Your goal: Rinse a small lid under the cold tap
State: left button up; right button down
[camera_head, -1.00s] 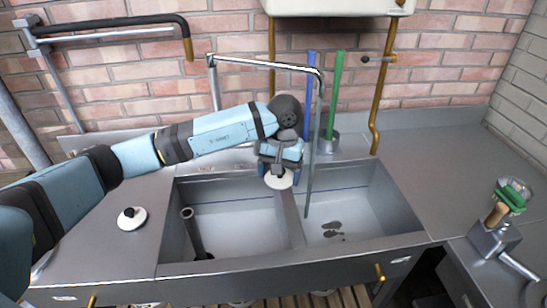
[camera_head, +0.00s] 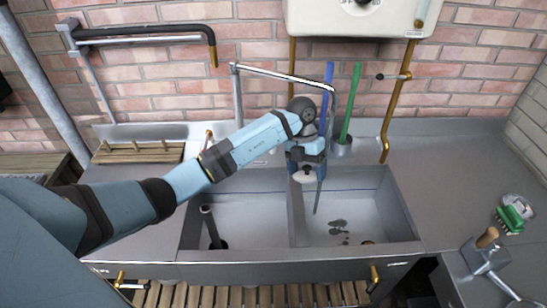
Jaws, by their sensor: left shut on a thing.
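My left gripper (camera_head: 306,165) reaches over the divider between the two sink basins, pointing down. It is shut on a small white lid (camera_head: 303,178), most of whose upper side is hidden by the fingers. The long swivel tap spout (camera_head: 283,75) comes from the wall side and bends down just right of the gripper. A thin grey stream (camera_head: 317,198) runs from it into the right basin (camera_head: 365,215). The lid is close beside the stream; I cannot tell whether they touch. My right gripper is not in view.
A blue stick (camera_head: 327,85) and a green stick (camera_head: 350,100) stand in a metal pot (camera_head: 341,149) behind the sink. A dark upright pipe (camera_head: 211,225) stands in the left basin. A wooden rack (camera_head: 135,153) lies at the back left. The right counter (camera_head: 440,165) is mostly clear.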

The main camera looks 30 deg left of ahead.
aim_at(297, 173)
pick_arm(q)
jog(key=a+n+t+p, duration=0.1)
jog(key=n, duration=0.2)
jog(key=a+n+t+h+p, duration=0.1)
jog(key=n, duration=0.3)
jog(key=s+a+n+t+h+p, duration=0.1)
jog(key=n+t, duration=0.1)
jog(key=n, duration=0.1)
jog(key=shift+a+r+n, duration=0.1)
jog(key=shift+a+n, duration=0.2)
jog(key=shift+n, duration=0.1)
jog(key=s+a+f+n+t+y+p, duration=0.1)
jog(key=s+a+n+t+y+p, duration=0.3)
jog(key=n, duration=0.6)
jog(key=w+d+f+h+b, duration=0.1)
jog(key=w+d+f+b, duration=0.1)
jog(key=w, duration=0.4)
jog(key=w+d+f+b, duration=0.2)
jog(key=w+d+b, duration=0.2)
jog(key=w+b, duration=0.3)
jog(key=shift+w+d+f+t+h+b, duration=0.15)
jog(key=shift+w+d+t+h+b, duration=0.15)
jog(key=shift+t+h, duration=0.1)
